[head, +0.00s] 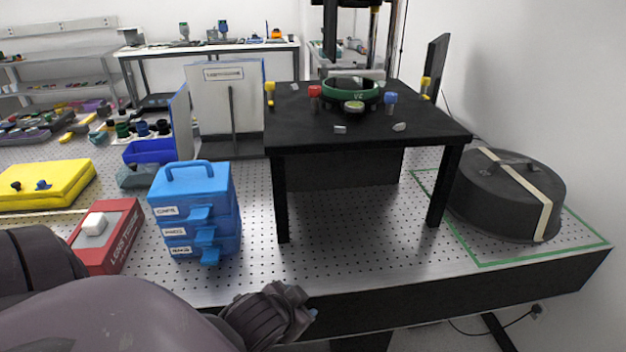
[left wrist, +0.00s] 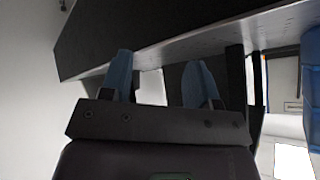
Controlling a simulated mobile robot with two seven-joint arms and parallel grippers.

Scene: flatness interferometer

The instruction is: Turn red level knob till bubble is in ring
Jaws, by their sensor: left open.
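The red level knob (head: 314,91) stands on the black raised table (head: 300,128), left of a green ring-shaped part (head: 350,90). A small round level (head: 353,106) with a yellowish face sits at the front of the green part. Its bubble is too small to make out. My left gripper (head: 304,303) is low at the front edge of the bench, well below and in front of the knob. In the left wrist view its two blue fingers (left wrist: 160,80) are apart with nothing between them. My right gripper is not in view.
A blue knob (head: 390,98) stands right of the level. Yellow-topped posts and small clear pieces are also on the black table. A blue drawer box (head: 195,212) stands left of it, a dark round cover (head: 507,195) right. The perforated bench (head: 345,225) under the table is clear.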

